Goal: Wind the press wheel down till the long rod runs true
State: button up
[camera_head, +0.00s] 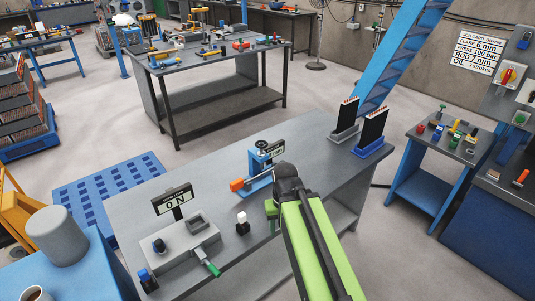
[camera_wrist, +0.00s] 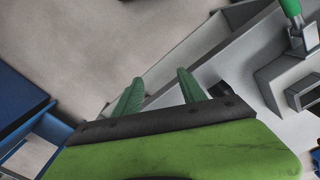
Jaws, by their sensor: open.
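A small blue press (camera_head: 258,163) stands on the grey workbench, with a dark wheel (camera_head: 261,145) at its top. An orange piece (camera_head: 237,184) is at its left, with a thin pale bar running right from it. Which part is the long rod, and whether it runs true, I cannot tell. My gripper (camera_head: 271,210) is in front of the press, partly hidden by my arm and apart from the wheel. In the wrist view my gripper (camera_wrist: 160,78) shows two green fingers spread apart with nothing between them. The press is not in the wrist view.
A grey machine (camera_head: 178,248) with an ON display (camera_head: 173,201) and green-handled lever (camera_head: 212,269) stands left on the bench. A white-topped item (camera_head: 242,223) is near my gripper. Two dark upright racks (camera_head: 372,130) stand at the right end. The bench's back left is clear.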

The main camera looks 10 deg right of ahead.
aim_at(262, 146)
jog(key=u, duration=4.75)
jog(key=i, duration=0.1)
jog(key=z, duration=2.75)
jog(key=k, duration=1.5)
jog(key=z, duration=1.5)
jog(key=i, duration=1.05)
jog(key=z, duration=0.05)
